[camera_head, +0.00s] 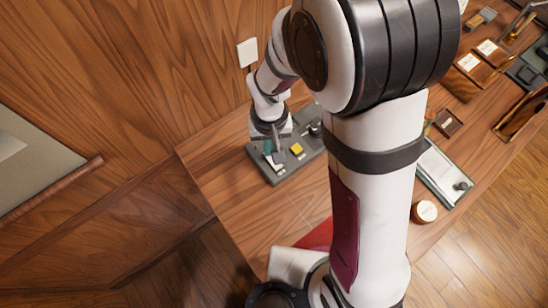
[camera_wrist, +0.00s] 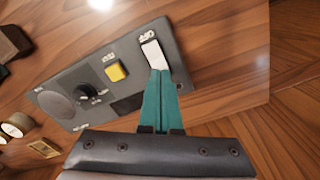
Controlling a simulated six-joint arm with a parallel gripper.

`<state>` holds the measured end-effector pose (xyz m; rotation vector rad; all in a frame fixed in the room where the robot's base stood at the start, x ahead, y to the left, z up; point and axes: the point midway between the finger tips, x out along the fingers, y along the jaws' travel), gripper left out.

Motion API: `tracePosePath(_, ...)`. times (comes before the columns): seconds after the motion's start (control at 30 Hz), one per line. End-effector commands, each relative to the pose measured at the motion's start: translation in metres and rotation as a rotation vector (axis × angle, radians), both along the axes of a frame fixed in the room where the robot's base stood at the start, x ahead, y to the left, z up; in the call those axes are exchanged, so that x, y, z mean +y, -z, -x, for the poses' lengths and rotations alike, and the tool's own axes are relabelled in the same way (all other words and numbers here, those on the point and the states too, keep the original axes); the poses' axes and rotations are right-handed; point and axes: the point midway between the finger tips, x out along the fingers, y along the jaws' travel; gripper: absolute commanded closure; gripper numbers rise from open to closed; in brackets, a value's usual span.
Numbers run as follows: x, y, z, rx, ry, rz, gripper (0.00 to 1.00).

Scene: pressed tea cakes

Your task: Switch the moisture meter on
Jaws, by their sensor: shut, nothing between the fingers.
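The moisture meter is a dark grey panel (camera_wrist: 138,75) on the wooden table. It also shows in the head view (camera_head: 285,175), partly hidden by my arm. It carries a white switch (camera_wrist: 153,54) at one end, a yellow button (camera_wrist: 116,71), a black knob (camera_wrist: 86,91) and a round grey disc (camera_wrist: 57,105). My gripper (camera_wrist: 160,73) is shut and empty, its teal fingertips at the near edge of the white switch. I cannot tell whether they touch it.
A clipboard (camera_head: 440,172), a round tin (camera_head: 424,212) and several small boxes lie to the right. Bare table (camera_head: 225,170) lies left of the meter, up to the table's edge.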

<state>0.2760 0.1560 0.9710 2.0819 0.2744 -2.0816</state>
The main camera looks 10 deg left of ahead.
Motion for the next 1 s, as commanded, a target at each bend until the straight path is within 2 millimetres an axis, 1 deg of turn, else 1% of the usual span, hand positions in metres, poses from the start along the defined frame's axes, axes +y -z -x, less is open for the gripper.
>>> tracePosePath(1.0, 0.000, 0.016, 0.000, 0.001, 0.000, 0.000, 1.00)
